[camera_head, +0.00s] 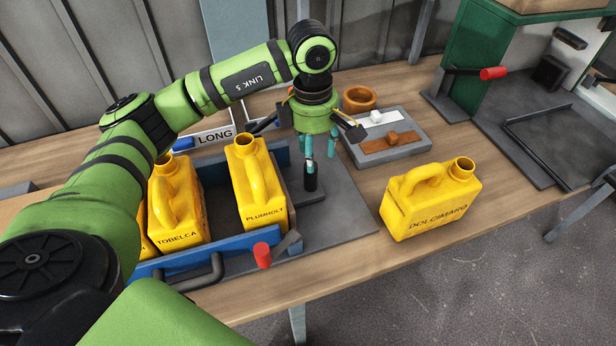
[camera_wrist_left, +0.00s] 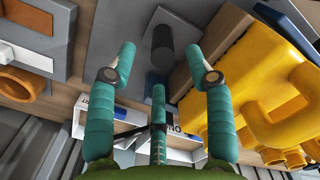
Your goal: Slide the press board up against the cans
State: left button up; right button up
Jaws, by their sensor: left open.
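The press board, a brown board with a black upright handle (camera_head: 311,181), stands just right of the PLUMHOLT can (camera_head: 259,188). In the left wrist view the board (camera_wrist_left: 184,80) shows edge-on, with its handle (camera_wrist_left: 163,48) beside it. The TOBELCA can (camera_head: 178,203) stands further left between the blue rails (camera_head: 205,257), with a gap before PLUMHOLT. Another yellow can (camera_head: 144,228) is mostly hidden by my arm. My left gripper (camera_head: 318,150) points down, open and empty, its teal fingers close above the handle. I cannot tell whether board and can touch. My right gripper is out of view.
A yellow DOLCIMARO can (camera_head: 430,203) stands on the wooden table right of the grey plate (camera_head: 345,212). A red-tipped lever (camera_head: 263,254) is at the front rail. Behind are a grey tray (camera_head: 410,152), an orange ring (camera_head: 359,98) and a LONG sign (camera_head: 213,137).

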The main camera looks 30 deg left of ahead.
aim_at(310, 176)
pick_arm(q)
jog(key=shift+a+f+b, duration=0.45)
jog(key=shift+f+b, duration=0.25)
jog(key=shift+f, duration=0.15)
notch_tip(310, 176, down, 5)
jog(key=shift+s+f+p, duration=0.1)
jog(key=shift+f+p, duration=0.05)
jog(key=shift+p, duration=0.65)
jog(key=shift+f, duration=0.75)
grip_shut()
